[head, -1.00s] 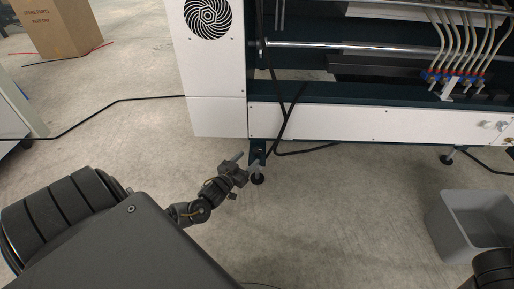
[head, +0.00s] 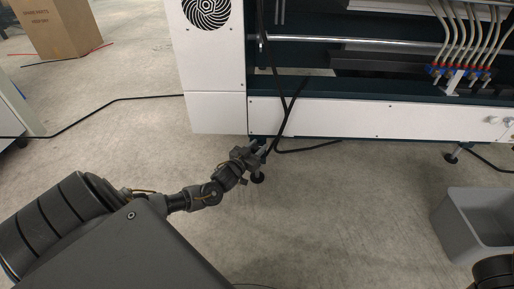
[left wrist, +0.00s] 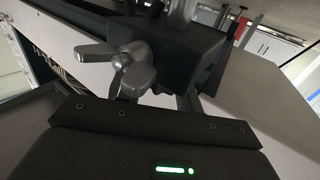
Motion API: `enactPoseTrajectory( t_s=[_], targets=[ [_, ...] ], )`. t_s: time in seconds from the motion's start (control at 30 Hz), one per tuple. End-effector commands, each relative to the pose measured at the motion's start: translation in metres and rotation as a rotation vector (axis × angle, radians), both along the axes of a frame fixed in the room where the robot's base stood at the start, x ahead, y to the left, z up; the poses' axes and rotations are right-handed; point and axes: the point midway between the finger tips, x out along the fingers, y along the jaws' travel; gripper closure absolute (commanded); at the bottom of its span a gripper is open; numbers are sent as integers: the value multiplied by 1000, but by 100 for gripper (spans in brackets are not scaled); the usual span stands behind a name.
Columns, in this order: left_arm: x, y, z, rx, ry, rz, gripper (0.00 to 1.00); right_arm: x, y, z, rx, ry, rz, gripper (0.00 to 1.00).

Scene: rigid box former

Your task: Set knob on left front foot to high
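The left front foot (head: 257,177) stands under the white machine's near left corner, a dark round pad on the floor. My left gripper (head: 259,147) is close beside it in the head view, its two fingertips apart and pointing at the foot's upper part. The knob (left wrist: 122,62) shows in the left wrist view as a grey lobed handle on a dark block (left wrist: 185,62), just beyond my gripper's body. I see no finger clearly closed on it. The knob is too small and covered to make out in the head view, and I cannot read its setting.
The white machine panel (head: 340,120) hangs low above the foot. A grey bin (head: 478,222) stands at the right. A cardboard box (head: 62,28) is far left. The floor between is clear.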

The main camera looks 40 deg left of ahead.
Motion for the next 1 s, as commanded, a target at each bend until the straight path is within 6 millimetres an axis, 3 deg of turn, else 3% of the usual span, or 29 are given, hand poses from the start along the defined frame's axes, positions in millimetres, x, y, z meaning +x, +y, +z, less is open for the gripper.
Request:
enactPoseTrajectory(
  t_s=[0.17, 0.47, 0.8, 0.83, 1.0],
  targets=[
    [0, 0, 0, 0, 0, 1, 87, 0, 0, 0, 0, 0, 0, 64],
    [0, -1, 3, -5, -1, 119, 88, 0, 2, 23, -7, -1, -1, 64],
    [0, 1, 0, 0, 0, 142, 87, -1, 2, 23, -10, -5, -1, 64],
    [0, 0, 0, 0, -1, 142, 63, -1, 2, 23, -10, -5, -1, 64],
    [0, 0, 0, 0, 0, 141, 43, -1, 2, 23, -10, -5, -1, 64]
  ],
)
